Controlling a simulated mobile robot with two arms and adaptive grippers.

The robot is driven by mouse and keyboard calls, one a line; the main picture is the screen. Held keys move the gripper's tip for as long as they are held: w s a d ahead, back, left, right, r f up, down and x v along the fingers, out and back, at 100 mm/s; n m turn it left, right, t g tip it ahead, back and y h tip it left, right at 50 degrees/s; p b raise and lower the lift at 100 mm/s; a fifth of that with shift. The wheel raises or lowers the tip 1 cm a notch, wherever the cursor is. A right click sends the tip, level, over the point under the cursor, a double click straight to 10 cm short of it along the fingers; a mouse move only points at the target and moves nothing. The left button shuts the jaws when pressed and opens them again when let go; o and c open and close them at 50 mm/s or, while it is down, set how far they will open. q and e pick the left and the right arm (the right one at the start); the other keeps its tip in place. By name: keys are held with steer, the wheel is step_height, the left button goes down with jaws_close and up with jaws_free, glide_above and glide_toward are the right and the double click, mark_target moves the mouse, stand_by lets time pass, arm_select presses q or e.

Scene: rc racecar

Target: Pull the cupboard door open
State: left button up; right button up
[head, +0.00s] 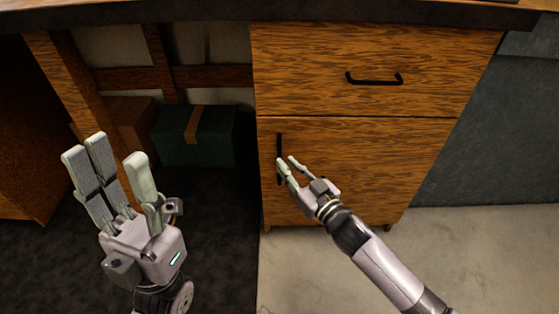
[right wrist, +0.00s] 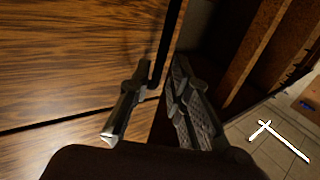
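The cupboard door (head: 350,165) is the lower wooden front below the drawer. It looks flush and closed. Its upright black handle (head: 279,145) is near the door's left edge. My right gripper (head: 284,166) is at the lower part of this handle. In the right wrist view its two fingers (right wrist: 155,100) stand apart, with the dark handle bar (right wrist: 166,45) between them. Whether either finger touches the bar is not clear. My left gripper (head: 112,160) is open and empty, left of the cupboard and well away from the door.
A drawer (head: 400,50) with a horizontal black handle (head: 374,80) is above the door, under the dark tabletop (head: 190,12). A green box (head: 205,140) and a brown box (head: 130,120) sit in the open space left of the cupboard. The floor (head: 475,255) in front is clear.

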steer(key=shift+b+x, duration=0.55)
steer(key=shift+x, duration=1.8)
jaws_close()
